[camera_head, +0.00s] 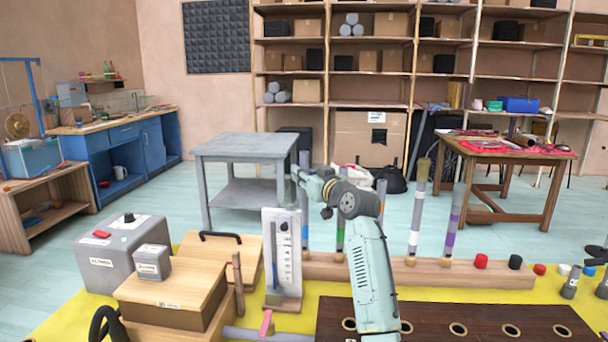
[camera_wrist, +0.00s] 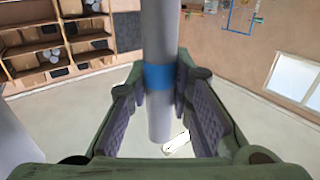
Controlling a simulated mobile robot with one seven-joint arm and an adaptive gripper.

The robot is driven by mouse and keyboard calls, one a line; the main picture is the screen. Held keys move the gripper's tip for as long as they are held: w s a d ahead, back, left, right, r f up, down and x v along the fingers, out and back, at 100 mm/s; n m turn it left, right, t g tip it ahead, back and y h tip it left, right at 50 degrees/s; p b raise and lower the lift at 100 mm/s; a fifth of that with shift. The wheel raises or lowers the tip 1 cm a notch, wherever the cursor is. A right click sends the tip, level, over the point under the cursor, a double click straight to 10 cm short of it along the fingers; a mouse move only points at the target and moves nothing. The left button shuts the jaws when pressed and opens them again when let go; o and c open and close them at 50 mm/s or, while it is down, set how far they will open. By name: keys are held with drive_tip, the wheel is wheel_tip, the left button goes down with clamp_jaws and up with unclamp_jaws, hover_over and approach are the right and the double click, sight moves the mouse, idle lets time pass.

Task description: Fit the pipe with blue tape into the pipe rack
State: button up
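The pipe with blue tape (camera_head: 305,219) is a slim grey tube standing upright behind the white measuring post. Its blue band (camera_wrist: 159,77) shows in the wrist view, between the finger pads. My gripper (camera_head: 300,177) reaches from the right across the pipe's upper part. In the wrist view my gripper (camera_wrist: 160,95) has a pad close against each side of the pipe and looks shut on it. The pipe rack (camera_head: 445,272) is a long wooden beam with several other upright pipes along it.
A pipe with green tape (camera_head: 341,225) stands close to the right of my gripper. The white measuring post (camera_head: 290,245) stands in front on the left. Wooden boxes (camera_head: 172,292) and a dark board with holes (camera_head: 480,318) fill the foreground. A grey table (camera_head: 243,146) stands behind.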

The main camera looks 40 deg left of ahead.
sight(304, 152)
drive_tip(key=o, duration=0.5)
drive_tip(key=shift+f, duration=0.1)
wheel_tip(304, 152, up, 10)
drive_tip(key=shift+r, duration=0.1)
idle(0.3)
idle(0.5)
